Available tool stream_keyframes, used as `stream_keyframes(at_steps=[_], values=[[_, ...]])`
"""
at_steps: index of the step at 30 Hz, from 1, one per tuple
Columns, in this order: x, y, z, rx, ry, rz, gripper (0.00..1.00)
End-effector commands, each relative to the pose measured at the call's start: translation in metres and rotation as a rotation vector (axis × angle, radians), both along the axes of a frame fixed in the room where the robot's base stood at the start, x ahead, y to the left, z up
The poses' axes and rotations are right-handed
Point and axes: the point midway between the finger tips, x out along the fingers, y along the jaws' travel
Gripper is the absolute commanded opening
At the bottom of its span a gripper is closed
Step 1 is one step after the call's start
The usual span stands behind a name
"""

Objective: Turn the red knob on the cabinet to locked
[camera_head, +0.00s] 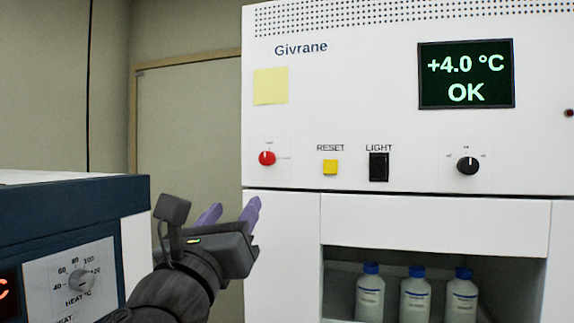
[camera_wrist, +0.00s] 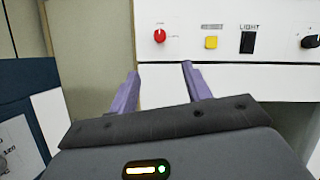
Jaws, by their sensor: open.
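The red knob (camera_head: 267,158) is a small round dial on the left of the white cabinet's (camera_head: 375,130) front panel, below a yellow note. Its white pointer mark points up, toward a tiny label that is too small to read. In the wrist view the red knob (camera_wrist: 160,36) lies beyond the fingertips, between their lines. My gripper (camera_head: 231,208) is open, with two purple fingers apart and nothing between them. In the head view it is below and left of the knob; in the wrist view the gripper (camera_wrist: 161,70) points toward the panel. It does not touch the knob.
Right of the knob are a yellow RESET button (camera_head: 330,167), a black LIGHT switch (camera_head: 379,167) and a black knob (camera_head: 467,166). Several bottles (camera_head: 415,295) stand in the open bay below. A blue-and-white heater unit (camera_head: 75,225) stands at the left, close to my arm.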

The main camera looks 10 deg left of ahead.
Motion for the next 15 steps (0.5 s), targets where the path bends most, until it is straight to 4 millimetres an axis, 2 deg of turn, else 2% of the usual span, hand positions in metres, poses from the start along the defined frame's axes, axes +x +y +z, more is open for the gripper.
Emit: stream_keyframes(at_steps=[5, 15], values=[[0.020, 0.000, 0.012, -0.001, -0.001, -0.003, 0.49], [0.076, 0.000, 0.035, -0.002, 0.001, -0.003, 0.49]])
